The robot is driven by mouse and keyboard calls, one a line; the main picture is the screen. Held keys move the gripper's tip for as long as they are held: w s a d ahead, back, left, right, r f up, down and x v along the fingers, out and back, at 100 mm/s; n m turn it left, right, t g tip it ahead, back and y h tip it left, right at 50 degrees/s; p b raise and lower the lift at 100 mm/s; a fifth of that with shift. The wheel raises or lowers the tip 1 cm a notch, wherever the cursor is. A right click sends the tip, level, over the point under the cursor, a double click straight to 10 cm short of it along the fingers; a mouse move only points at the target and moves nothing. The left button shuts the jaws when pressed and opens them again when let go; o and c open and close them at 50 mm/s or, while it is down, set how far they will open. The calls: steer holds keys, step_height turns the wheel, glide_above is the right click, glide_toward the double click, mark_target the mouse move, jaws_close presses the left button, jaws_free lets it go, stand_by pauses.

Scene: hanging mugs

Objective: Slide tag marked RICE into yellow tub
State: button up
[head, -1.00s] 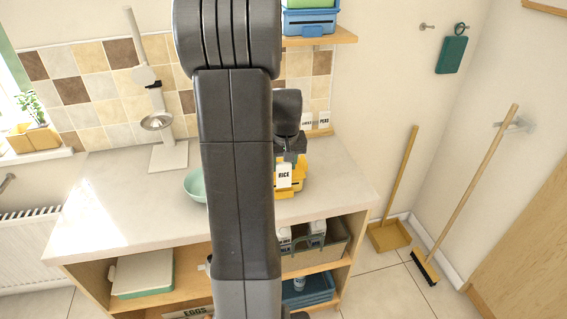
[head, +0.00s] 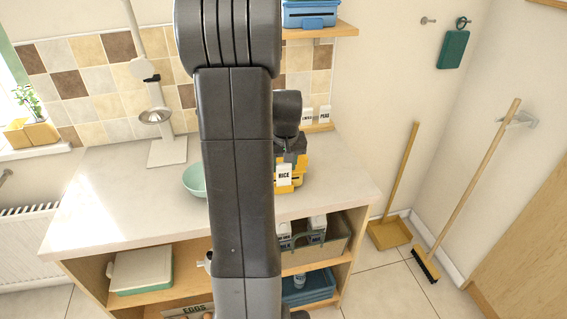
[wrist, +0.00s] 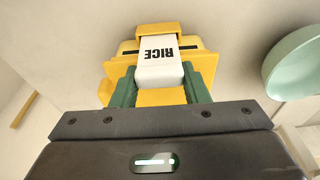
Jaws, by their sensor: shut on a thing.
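The white tag marked RICE (wrist: 159,62) is held between the green fingers of my gripper (wrist: 159,78). In the wrist view its lettering is upside down. The yellow tub (wrist: 204,62) is right behind the tag, and the tag's far end meets a yellow raised part of the tub. I cannot tell whether that end is inside a holder. In the head view the tag (head: 284,174) shows upright in front of the yellow tub (head: 299,178) on the counter. My arm hides part of the tub, and the fingers are hard to make out there.
A mint green bowl (head: 194,181) stands left of the tub, partly behind my arm; it also shows in the wrist view (wrist: 295,65). White tags (head: 324,114) stand on a wooden ledge (head: 319,128) behind. The left of the counter (head: 130,215) is clear.

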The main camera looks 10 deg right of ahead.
steer(key=shift+f+b, duration=0.4)
steer(key=shift+f, duration=0.2)
steer(key=o, duration=1)
steer(key=shift+r, duration=0.2)
steer(key=s+r, duration=0.1)
steer(key=r, duration=0.8)
steer(key=s+r+b, duration=0.1)
steer(key=r, duration=0.3)
steer(key=shift+s+r, duration=0.15)
steer(key=shift+s, duration=0.2)
steer(key=w+f, duration=0.1)
steer(key=f, duration=0.8)
steer(key=w+f+p, duration=0.1)
steer(key=f, duration=0.3)
steer(key=shift+w+f, duration=0.35)
steer(key=shift+f, duration=0.05)
steer(key=shift+r+p, duration=0.3)
steer(key=shift+r, duration=0.15)
